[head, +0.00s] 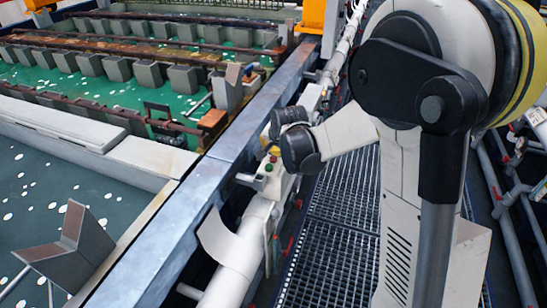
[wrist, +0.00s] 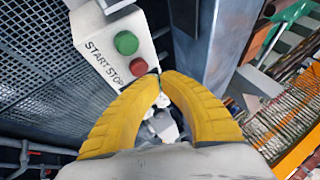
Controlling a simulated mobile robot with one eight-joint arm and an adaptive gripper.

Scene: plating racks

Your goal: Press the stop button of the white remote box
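The white remote box (wrist: 100,47) shows in the wrist view at the upper left of my fingers, with the words START and STOP on its face. Its green button (wrist: 126,42) is beside START and its red stop button (wrist: 138,66) is beside STOP. My gripper (wrist: 161,82) has yellow fingers whose tips meet, with nothing seen between them. The tips appear just below and right of the red button; contact cannot be told. In the head view the box (head: 262,181) sits by the white pipe, and my gripper (head: 269,146) is just above it, partly hidden by my wrist.
A long blue-grey beam (head: 180,210) runs left of the box. Green tanks with plating racks (head: 120,68) lie beyond it. A white pipe (head: 235,260) runs beneath the box, and grated walkway (head: 335,245) lies to the right.

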